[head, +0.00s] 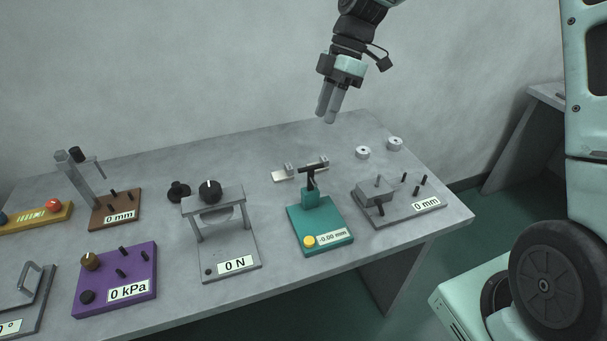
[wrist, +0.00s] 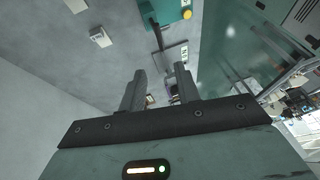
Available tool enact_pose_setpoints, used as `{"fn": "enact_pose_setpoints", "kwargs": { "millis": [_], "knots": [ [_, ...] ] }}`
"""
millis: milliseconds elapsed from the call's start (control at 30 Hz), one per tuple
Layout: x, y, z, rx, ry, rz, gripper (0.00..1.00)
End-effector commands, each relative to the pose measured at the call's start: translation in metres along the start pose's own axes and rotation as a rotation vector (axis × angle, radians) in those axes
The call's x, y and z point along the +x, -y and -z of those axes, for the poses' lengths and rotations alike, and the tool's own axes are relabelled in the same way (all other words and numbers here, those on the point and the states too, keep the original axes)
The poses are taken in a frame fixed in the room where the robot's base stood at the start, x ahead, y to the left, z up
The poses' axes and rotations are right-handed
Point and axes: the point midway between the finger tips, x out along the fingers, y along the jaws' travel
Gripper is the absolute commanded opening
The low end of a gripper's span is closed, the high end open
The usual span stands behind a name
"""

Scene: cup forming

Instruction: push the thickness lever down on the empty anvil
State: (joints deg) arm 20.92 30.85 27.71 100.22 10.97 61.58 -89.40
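The teal thickness gauge (head: 320,229) stands on the right half of the table; its display reads -0.00 mm and it has a yellow button (head: 309,241). A black lever (head: 312,169) sticks out at its top, above the upright teal block. The anvil is too small to make out clearly; I see nothing held under the lever. Part of the gauge shows at the top of the wrist view (wrist: 167,10). My gripper (head: 326,119) is in the air above and behind the gauge, clear of it. Its fingers stand apart and empty in the wrist view (wrist: 161,69).
A white plate with small grey blocks (head: 286,174) lies just behind the gauge. A grey 0 mm device with pegs (head: 400,206) stands to its right, a 0 N press (head: 225,245) to its left. Two small metal rings (head: 362,153) lie at the back right. Bare table lies behind.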

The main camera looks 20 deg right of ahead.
Motion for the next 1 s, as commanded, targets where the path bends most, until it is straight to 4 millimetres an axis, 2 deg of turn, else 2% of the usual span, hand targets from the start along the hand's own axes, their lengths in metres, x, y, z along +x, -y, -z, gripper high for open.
{"fn": "enact_pose_setpoints", "kwargs": {
  "millis": [700,800,1000],
  "knots": [
    [0.139,0.003,0.001,0.001,0.004,0.004,0.32],
    [0.152,0.002,0.001,0.001,0.003,0.002,0.32],
    [0.164,0.001,0.001,0.001,0.003,-0.001,0.32]
  ]
}}
